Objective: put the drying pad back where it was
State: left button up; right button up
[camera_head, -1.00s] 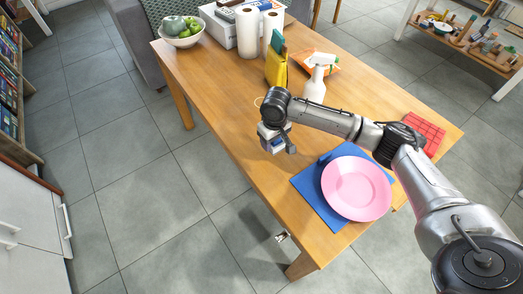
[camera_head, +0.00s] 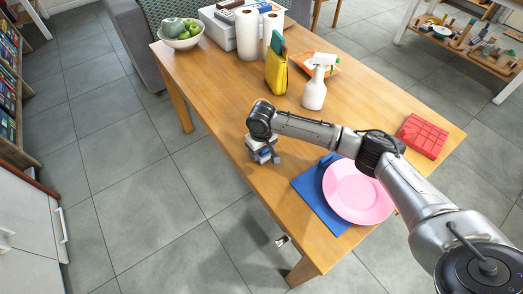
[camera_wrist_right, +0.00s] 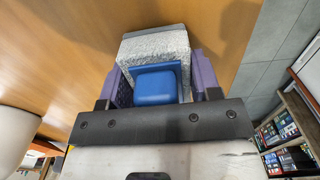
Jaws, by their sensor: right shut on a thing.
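A grey speckled pad with a blue grip (camera_wrist_right: 155,45), which I take as the drying pad, is between the fingers of my right gripper (camera_wrist_right: 163,82). The gripper is shut on the blue grip, and the grey part sticks out beyond the fingertips. In the head view my right gripper (camera_head: 263,152) is at the table's near left edge, left of the blue mat. Whether the pad touches the table there I cannot tell. My left gripper is not in view.
A pink plate (camera_head: 358,192) lies on a blue mat (camera_head: 314,202) on the wooden table (camera_head: 215,100). A white spray bottle (camera_head: 315,90), a yellow packet (camera_head: 276,72) and a red sectioned tray (camera_head: 422,135) stand farther back. Table left of the yellow packet is clear.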

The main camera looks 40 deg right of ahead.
jog(key=shift+f, duration=0.1)
jog(key=o, duration=0.9)
notch_tip(320, 180, up, 11)
jog(key=shift+p, duration=1.25)
jog(key=shift+r, duration=0.65)
